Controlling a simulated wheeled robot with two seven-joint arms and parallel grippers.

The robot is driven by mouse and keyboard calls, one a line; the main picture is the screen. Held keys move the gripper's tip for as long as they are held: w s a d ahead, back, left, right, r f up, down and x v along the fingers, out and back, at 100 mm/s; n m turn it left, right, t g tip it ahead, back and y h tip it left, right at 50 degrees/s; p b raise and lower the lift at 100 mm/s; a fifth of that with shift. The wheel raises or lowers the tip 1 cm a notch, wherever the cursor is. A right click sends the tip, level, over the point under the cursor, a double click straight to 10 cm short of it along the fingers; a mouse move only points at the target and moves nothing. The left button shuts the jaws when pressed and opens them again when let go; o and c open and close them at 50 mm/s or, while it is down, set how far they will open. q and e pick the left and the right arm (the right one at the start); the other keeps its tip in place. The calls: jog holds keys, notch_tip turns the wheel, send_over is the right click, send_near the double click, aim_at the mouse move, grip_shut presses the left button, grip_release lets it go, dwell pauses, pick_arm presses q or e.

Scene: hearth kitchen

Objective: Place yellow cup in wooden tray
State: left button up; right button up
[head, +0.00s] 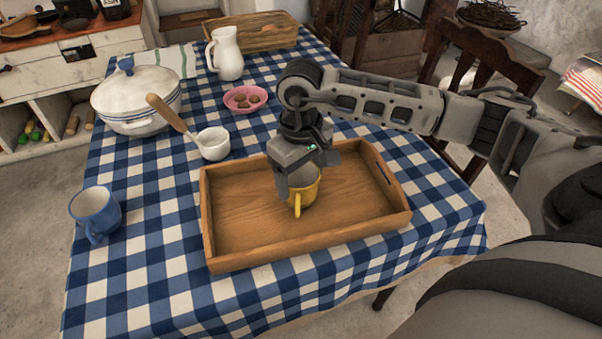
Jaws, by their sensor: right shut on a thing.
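The yellow cup (307,200) is upright inside the walls of the wooden tray (240,215), near its middle, with its handle toward me. My right gripper (300,188) comes down from above and is shut on the cup; its fingers hide much of the cup's rim and left side. I cannot tell whether the cup's base touches the tray floor. The tray lies on the checked tablecloth, with a hand slot in its right wall. My left gripper does not show.
A blue cup (96,213) stands left of the tray. The tray's left part is bare.

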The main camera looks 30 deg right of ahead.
jog(key=o, duration=1.1)
jog(key=shift+f, duration=0.1)
jog(key=shift+r+p, duration=0.25)
jog(key=shift+p, duration=0.1)
jog(key=shift+r, duration=0.35)
jog(key=shift+r+b, duration=0.45)
jog(key=shift+r, duration=5.15)
